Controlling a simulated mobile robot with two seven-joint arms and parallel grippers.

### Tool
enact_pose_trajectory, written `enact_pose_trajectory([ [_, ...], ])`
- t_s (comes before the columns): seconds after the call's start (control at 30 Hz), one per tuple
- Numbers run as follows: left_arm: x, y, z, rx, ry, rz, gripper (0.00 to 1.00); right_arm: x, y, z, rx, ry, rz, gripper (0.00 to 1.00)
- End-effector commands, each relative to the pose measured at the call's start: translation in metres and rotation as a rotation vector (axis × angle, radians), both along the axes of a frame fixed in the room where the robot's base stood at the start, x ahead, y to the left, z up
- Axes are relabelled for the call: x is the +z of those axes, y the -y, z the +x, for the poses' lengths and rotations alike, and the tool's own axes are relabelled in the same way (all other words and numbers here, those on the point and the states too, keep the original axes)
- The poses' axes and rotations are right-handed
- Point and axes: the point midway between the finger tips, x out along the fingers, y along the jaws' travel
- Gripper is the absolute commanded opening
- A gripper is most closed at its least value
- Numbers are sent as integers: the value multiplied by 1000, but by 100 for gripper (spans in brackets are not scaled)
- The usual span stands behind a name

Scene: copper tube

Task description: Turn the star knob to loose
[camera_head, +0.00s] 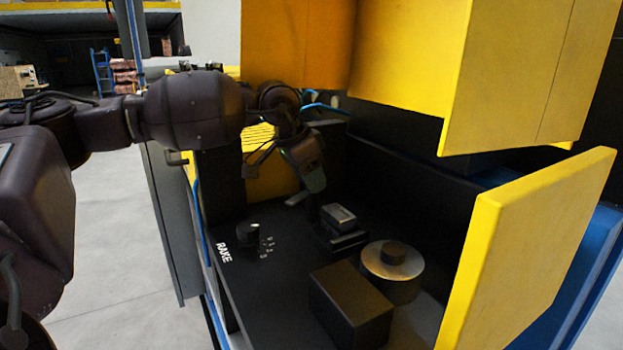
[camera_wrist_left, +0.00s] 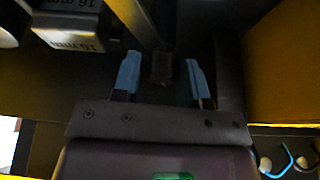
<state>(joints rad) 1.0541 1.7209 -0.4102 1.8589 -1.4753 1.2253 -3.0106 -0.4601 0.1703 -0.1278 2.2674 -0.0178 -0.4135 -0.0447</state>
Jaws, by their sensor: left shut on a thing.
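My left gripper (camera_head: 302,197) reaches into the machine's dark recess from the left, with its fingers pointing down. In the left wrist view its two blue fingertips (camera_wrist_left: 162,80) stand apart on either side of a small dark block-like thing, which I take to be the star knob (camera_wrist_left: 162,66). The gripper is shut on it. The knob's star shape and its turn position are too dark to make out. In the head view the gripper hides it or it blends into the dark. My right gripper is out of view.
A black box (camera_head: 351,303), a round silver-topped part (camera_head: 393,262) and a small block (camera_head: 338,217) stand nearby. A yellow door (camera_head: 530,255) and yellow covers (camera_head: 420,65) bound the recess.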

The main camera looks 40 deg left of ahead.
Motion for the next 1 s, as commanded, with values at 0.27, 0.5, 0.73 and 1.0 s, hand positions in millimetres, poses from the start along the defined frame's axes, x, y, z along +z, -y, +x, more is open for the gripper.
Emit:
enact_pose_trajectory([
  [0.27,1,0,0,0,1,0,60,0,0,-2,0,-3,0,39],
  [0.5,0,0,0,0,1,0,65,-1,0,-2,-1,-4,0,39],
  [0.73,3,0,-1,0,-1,0,65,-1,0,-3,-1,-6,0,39],
  [1.0,15,-1,-6,-2,-2,-1,65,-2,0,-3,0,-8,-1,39],
])
